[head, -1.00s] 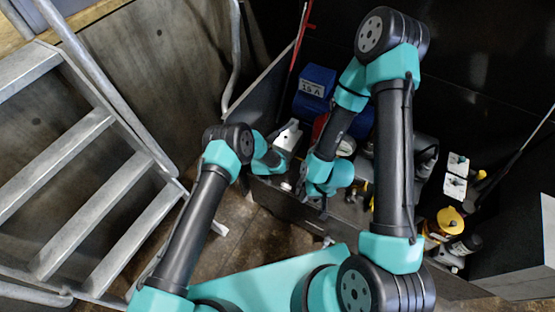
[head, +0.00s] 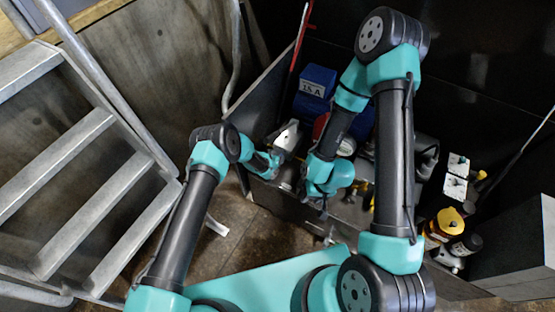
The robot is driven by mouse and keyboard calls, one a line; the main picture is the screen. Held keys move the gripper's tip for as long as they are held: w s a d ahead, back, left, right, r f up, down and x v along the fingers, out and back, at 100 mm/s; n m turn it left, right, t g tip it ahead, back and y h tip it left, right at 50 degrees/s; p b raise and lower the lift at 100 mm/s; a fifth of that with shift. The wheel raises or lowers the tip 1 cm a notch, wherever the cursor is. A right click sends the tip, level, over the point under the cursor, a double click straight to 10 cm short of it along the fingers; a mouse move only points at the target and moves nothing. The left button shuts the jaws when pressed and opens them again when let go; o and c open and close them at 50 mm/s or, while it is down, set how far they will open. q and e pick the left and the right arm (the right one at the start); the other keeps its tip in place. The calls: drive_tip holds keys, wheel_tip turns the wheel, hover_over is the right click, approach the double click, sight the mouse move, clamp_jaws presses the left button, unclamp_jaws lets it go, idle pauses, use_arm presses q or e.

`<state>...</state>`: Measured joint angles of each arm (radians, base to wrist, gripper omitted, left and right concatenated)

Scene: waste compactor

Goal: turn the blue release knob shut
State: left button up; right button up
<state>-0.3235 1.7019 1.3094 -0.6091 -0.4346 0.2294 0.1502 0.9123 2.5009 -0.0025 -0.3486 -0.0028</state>
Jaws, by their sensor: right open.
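I cannot make out the blue release knob; it is too small to tell or hidden behind my arms. My right gripper (head: 322,207) points down at the front edge of the dark machine bench (head: 290,203). It is open, with nothing seen between its fingers. My left arm reaches in from the left, and its wrist is by the bench's left end. A pale grey angular piece shows just beyond that wrist; I cannot tell whether it is part of my left gripper, so the left jaws are unclear.
Blue boxes (head: 318,82), one labelled 15 A, stand behind the wrists. A yellow-capped part (head: 447,221) and white plates (head: 456,176) sit on the right. Metal steps (head: 75,150) stand at the left. Brown floor (head: 255,235) shows in front of the bench.

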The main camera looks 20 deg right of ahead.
use_arm(q)
drive_tip(key=shift+w+a+n+g+h, duration=0.1)
drive_tip(key=shift+w+n+g+h, duration=0.05)
drive_tip(key=shift+n+g+h, duration=0.3)
drive_tip(key=shift+h, duration=0.25)
drive_tip(key=o, duration=0.9)
drive_tip(key=shift+v, duration=3.8)
